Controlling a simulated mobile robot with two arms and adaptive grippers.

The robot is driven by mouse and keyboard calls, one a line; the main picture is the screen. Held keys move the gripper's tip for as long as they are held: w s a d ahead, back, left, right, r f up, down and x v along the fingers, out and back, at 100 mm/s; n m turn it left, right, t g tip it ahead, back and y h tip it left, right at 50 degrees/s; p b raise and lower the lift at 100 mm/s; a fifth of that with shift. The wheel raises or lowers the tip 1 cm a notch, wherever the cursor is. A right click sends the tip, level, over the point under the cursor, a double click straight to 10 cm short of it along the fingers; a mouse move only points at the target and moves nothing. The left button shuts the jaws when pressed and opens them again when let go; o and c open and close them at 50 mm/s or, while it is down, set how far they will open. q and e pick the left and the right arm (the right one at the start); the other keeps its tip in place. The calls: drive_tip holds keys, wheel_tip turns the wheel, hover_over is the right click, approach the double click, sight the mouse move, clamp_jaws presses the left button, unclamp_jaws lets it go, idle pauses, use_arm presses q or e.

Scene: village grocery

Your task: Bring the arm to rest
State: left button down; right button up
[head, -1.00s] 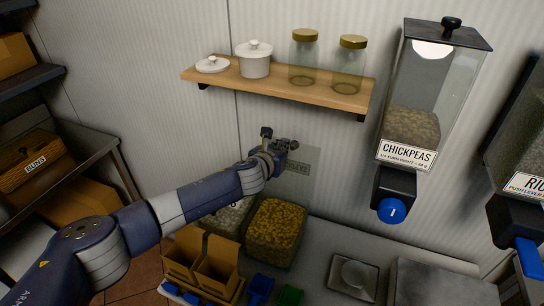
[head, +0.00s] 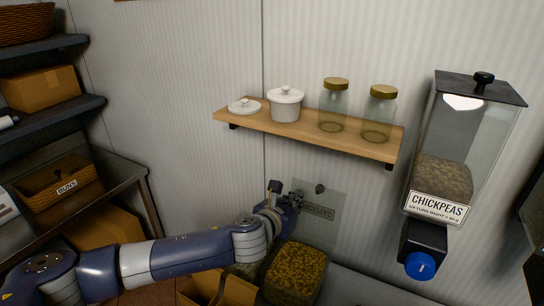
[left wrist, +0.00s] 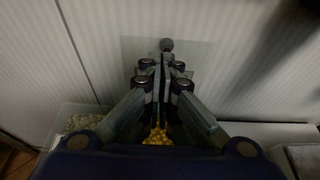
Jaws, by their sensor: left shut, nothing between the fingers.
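My left gripper (head: 292,200) is shut and empty, its fingers together at the end of my outstretched left arm. It is in front of a clear upright panel (head: 334,225) with a dark knob (head: 319,188) and a partly covered label. In the left wrist view, my left gripper (left wrist: 163,72) has its fingers side by side, with the knob (left wrist: 167,44) just beyond the tips. Below it stands a clear bin of yellow-brown food (head: 298,270); some of its yellow contents (left wrist: 157,137) show between the finger links. I cannot tell whether the fingers touch the panel. My right gripper is out of view.
Above hangs a wooden shelf (head: 310,134) with a white pot (head: 285,106), a lid (head: 244,106) and two jars. A chickpea dispenser (head: 452,160) hangs at the right. A buns basket (head: 60,186) stands on the left rack. Cardboard boxes (head: 236,292) sit below my arm.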

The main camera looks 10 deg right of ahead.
use_arm(q)
drive_tip(key=s+f+n+g, duration=0.1)
drive_tip(key=s+f+n, duration=0.3)
drive_tip(key=s+n, duration=0.55)
drive_tip(key=s+a+f+n+g+y, duration=0.25)
drive_tip(key=s+a+f+n, duration=0.25)
drive_tip(key=s+a+n, duration=0.55)
drive_tip(key=s+a+f+n+g+y, duration=0.25)
drive_tip(key=s+a+f+n, duration=0.45)
drive_tip(key=a+n, duration=0.5)
drive_tip(key=s+a+f+n+g+y, duration=0.2)
drive_tip(key=s+a+f+n+y, duration=0.15)
drive_tip(key=s+a+n, duration=0.7)
wheel_tip(320, 180, down, 31)
drive_tip(key=s+a+m+g+b, duration=0.1)
drive_tip(key=a+m+b, duration=0.1)
drive_tip(key=b, duration=0.3)
drive_tip(key=s+a+f+b, duration=0.1)
drive_tip(key=s+f+b, duration=0.1)
drive_tip(key=s+f, duration=0.6)
drive_tip(key=s+a+f+g+b, duration=0.1)
drive_tip(key=s+f, duration=0.8)
drive_tip(key=f, duration=0.3)
drive_tip(key=shift+a+f+b, duration=0.2)
drive_tip(key=shift+a+b, duration=0.05)
drive_tip(key=shift+b, duration=0.1)
